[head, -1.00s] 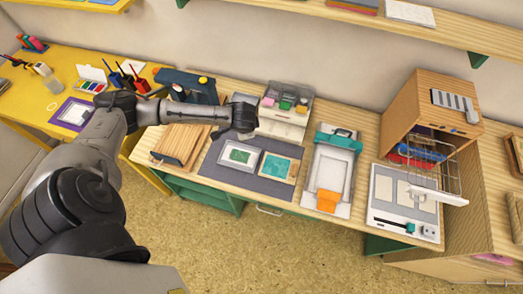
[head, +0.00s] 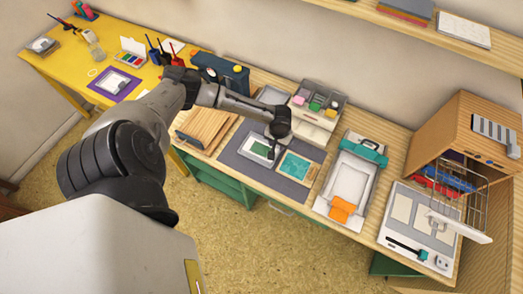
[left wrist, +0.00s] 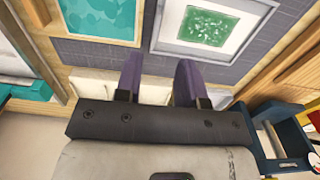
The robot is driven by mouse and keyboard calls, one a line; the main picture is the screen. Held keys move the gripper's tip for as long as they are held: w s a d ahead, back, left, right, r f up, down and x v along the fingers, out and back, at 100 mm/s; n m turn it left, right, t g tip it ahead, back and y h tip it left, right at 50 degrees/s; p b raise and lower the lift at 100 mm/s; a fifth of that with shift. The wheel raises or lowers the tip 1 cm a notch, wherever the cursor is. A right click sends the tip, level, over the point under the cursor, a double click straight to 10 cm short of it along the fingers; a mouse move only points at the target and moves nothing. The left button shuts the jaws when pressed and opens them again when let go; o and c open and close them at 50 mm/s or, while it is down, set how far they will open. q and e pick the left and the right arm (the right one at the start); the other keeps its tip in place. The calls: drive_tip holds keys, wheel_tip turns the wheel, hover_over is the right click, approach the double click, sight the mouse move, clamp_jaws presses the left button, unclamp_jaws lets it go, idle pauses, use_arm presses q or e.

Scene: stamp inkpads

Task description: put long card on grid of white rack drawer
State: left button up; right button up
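My left gripper (head: 272,152) points down over the dark grey mat (head: 292,188), close to a white-framed green card (head: 260,149). In the left wrist view its two purple fingers (left wrist: 160,85) are apart with nothing between them. That view also shows the green card in its white frame (left wrist: 208,28) and a teal panel (left wrist: 100,15). I cannot tell for certain which piece is the long card. The wire rack drawer with a white front (head: 460,225) sticks out of the wooden cabinet (head: 440,125) at the right. My right gripper is out of view.
A teal-and-wood tile (head: 297,167) lies on the mat. A white press with a teal clamp (head: 350,180) stands right of it. A white board with pale pads (head: 417,235) lies below the drawer. Inkpad drawers (head: 315,112) stand behind, and wooden boards (head: 203,127) at left.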

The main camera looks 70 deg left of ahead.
use_arm(q)
drive_tip(key=shift+w+f+b, duration=0.15)
drive_tip(key=shift+f+b, duration=0.2)
drive_tip(key=shift+f, duration=1.95)
drive_tip(key=shift+w+f+b, duration=0.1)
drive_tip(key=shift+f+b, duration=0.2)
drive_tip(key=shift+f, duration=2)
drive_tip(key=shift+d, duration=0.1)
drive_tip(key=shift+c, duration=0.5)
clamp_jaws()
